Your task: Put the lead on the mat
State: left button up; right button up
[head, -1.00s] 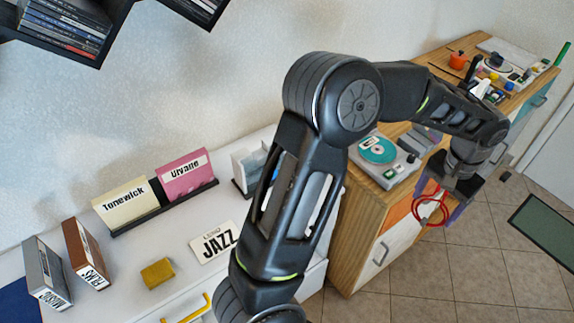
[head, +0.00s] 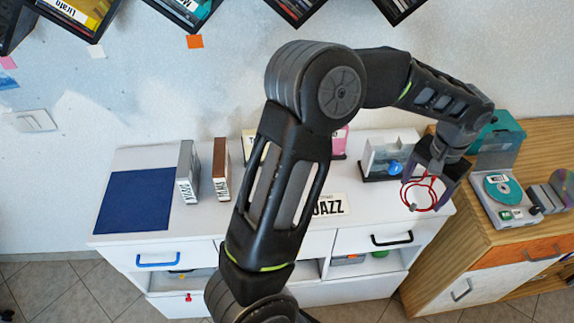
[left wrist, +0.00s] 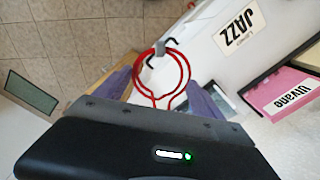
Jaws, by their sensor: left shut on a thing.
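The lead is a coiled red cable (head: 434,193) with a grey plug at its end. My left gripper (head: 436,172) is shut on it, and the coil hangs below the fingers near the right end of the white cabinet top. The left wrist view shows the red loop (left wrist: 187,72) between the purple fingers (left wrist: 165,95). The mat is most likely the dark blue flat rectangle (head: 135,200) at the left end of the white cabinet top. It lies well to the left of my gripper and looks bare. My right gripper is not in view.
Two upright boxes, one grey (head: 187,172) and one brown (head: 221,170), stand just right of the mat. A JAZZ card (head: 331,206) lies mid-cabinet, partly behind my arm. A clear box (head: 389,155) stands behind the gripper. A wooden cabinet (head: 480,228) is at right.

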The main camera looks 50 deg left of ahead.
aim_at(126, 207)
jog(key=k+u, duration=0.1)
jog(key=u, duration=0.35)
jog(key=j+u, duration=0.15)
jog(key=u, duration=0.35)
jog(key=k+j+u, duration=0.1)
jog(key=u, duration=0.35)
jog(key=j+u, duration=0.15)
jog(key=u, duration=0.35)
jog(key=i+l, duration=0.25)
jog(key=i, duration=0.15)
